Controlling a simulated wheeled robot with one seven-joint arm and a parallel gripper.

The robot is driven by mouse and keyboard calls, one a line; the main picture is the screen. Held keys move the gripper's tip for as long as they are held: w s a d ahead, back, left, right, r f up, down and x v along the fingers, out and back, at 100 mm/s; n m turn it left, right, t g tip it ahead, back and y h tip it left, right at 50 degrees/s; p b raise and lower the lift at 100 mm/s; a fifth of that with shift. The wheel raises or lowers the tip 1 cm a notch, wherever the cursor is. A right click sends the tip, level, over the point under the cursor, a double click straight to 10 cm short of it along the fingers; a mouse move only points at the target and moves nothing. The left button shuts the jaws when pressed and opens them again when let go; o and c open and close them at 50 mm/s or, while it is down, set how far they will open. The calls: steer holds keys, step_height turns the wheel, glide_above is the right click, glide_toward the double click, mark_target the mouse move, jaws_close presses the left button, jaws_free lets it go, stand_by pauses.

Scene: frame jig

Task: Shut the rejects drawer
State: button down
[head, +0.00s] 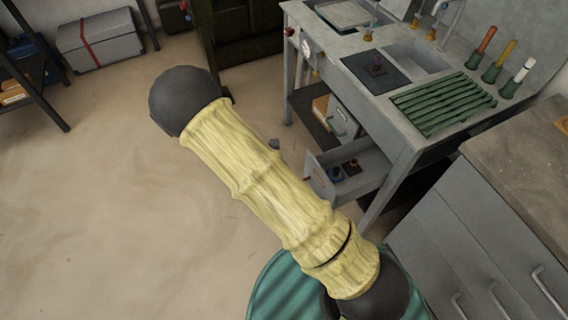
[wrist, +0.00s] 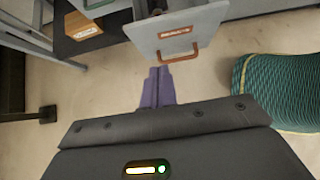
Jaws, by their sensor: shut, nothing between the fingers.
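The rejects drawer (head: 352,186) stands pulled out from under the grey workbench in the head view, with small dark items inside. Its grey front panel (wrist: 200,28) fills the top middle of the wrist view and bears a red-brown label and a copper-coloured handle (wrist: 164,57). My gripper (wrist: 158,72) has purple fingers that are shut and empty. In the wrist view the fingertips lie just below the handle; I cannot tell whether they touch the drawer. In the head view my arm hides the gripper.
The workbench (head: 352,48) carries a green slatted rack (head: 443,104) and several coloured-handled tools. Grey cabinets (head: 440,245) stand at the right. A teal ribbed object (wrist: 285,90) is at the right. Floor at the left is open.

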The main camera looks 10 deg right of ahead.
mark_target(314, 165)
steer(key=shift+w+d+f+b, duration=0.2)
steer(key=shift+w+d+f, duration=0.25)
steer(key=shift+d+f, duration=0.8)
steer(key=shift+w+d+f+b, duration=0.15)
steer(key=shift+w+d+f, duration=0.4)
steer(key=shift+d, duration=1.25)
steer(key=shift+w+d+f+b, duration=0.2)
steer(key=shift+w+d+f, duration=0.2)
steer(key=shift+d+f, duration=0.85)
steer(key=shift+w+d+r, duration=0.15)
steer(key=shift+d+r, duration=0.15)
steer(key=shift+d, duration=0.05)
